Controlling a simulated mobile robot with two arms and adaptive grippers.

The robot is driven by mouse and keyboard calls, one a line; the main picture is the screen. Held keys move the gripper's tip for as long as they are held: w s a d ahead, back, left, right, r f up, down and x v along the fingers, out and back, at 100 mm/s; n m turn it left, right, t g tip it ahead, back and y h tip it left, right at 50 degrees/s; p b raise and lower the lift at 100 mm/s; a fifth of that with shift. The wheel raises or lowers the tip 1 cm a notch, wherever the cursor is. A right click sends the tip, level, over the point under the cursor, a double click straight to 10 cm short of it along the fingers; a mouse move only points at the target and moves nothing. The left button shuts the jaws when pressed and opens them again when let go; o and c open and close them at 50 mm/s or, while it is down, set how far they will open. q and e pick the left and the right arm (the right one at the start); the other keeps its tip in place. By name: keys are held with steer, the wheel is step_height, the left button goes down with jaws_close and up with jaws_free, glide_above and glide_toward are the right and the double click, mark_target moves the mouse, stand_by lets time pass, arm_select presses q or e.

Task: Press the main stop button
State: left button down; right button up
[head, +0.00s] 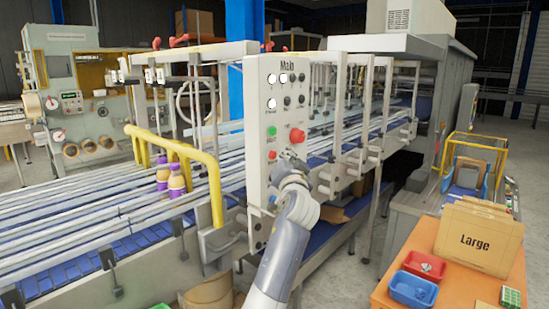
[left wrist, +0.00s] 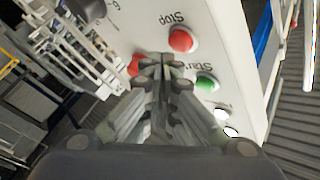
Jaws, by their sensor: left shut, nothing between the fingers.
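The white control panel (head: 257,150) labelled "Main" stands upright on the conveyor machine. In the left wrist view it appears upside down. The small red button labelled "Stop" (left wrist: 181,40) is uncovered there; in the head view it (head: 272,155) sits low on the panel. The green "Start" button (left wrist: 206,83) is above it on the panel (head: 271,131). A larger red button (head: 297,135) sits to their right, partly hidden by my fingers in the wrist view (left wrist: 134,65). My left gripper (left wrist: 165,62) is shut and empty, close to the panel's lower part. Contact cannot be told.
White and dark buttons fill the panel's upper part. A yellow rail (head: 212,180) and bottles (head: 176,182) on the conveyor are to the left. An orange table (head: 455,285) with a "Large" box (head: 470,240) and blue tray (head: 412,290) is at right.

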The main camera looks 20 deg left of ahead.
arm_select(q)
steer(key=shift+d, duration=0.1)
steer(key=shift+s+d+b, duration=0.25)
steer(key=shift+s+d, duration=0.05)
steer(key=shift+d, duration=0.45)
steer(key=shift+s+d+b, duration=0.25)
steer(key=shift+d, duration=0.5)
steer(key=shift+s+d+b, duration=0.25)
steer(key=shift+s+d, duration=0.05)
steer(key=shift+d, duration=0.45)
